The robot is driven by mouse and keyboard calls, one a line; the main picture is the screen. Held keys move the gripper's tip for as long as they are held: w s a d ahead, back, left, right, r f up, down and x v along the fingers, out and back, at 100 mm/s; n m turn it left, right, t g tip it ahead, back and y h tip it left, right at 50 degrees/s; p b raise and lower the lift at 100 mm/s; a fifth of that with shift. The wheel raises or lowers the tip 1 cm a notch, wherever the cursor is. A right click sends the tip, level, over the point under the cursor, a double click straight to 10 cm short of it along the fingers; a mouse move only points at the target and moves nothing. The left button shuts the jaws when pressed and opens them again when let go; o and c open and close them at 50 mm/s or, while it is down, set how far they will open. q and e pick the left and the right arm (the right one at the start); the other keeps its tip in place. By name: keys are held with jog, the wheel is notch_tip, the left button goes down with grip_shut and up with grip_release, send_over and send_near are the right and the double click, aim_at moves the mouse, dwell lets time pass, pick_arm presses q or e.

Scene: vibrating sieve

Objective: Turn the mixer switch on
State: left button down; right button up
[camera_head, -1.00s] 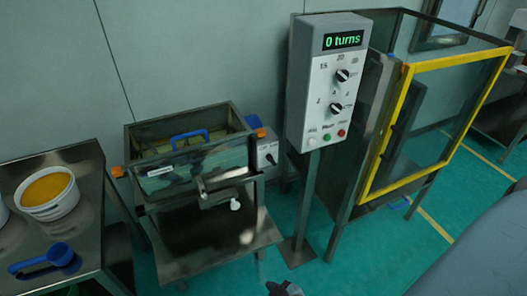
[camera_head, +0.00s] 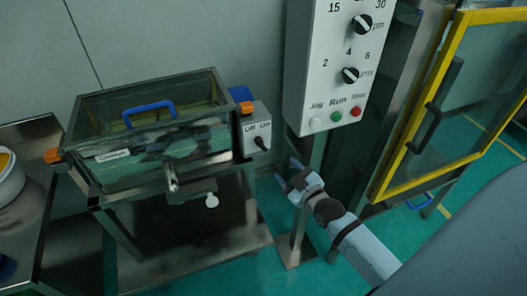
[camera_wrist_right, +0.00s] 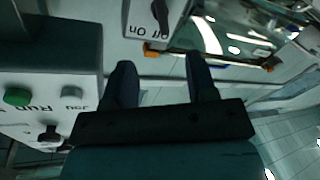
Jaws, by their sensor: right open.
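The switch box (camera_head: 253,128), marked Off and On, is on the right side of the glass-walled machine (camera_head: 150,135). In the right wrist view the box appears upside down at the top, with the knob (camera_wrist_right: 159,14) ahead of the fingers. My right gripper (camera_head: 286,173) is open and empty, below and to the right of the box, apart from it. Its two dark fingers (camera_wrist_right: 160,75) show in the wrist view. My left gripper is not in view.
A control panel (camera_head: 318,78) with dials and Jog, Run and Stop buttons stands on a post close to my right gripper. A yellow-framed door (camera_head: 387,168) is at right. A steel table (camera_head: 30,225) with a white tub (camera_head: 10,180) is at left.

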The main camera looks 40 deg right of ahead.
aim_at(263, 146)
jog(key=w, duration=1.2)
jog(key=shift+w, duration=0.1)
jog(key=c, duration=0.9)
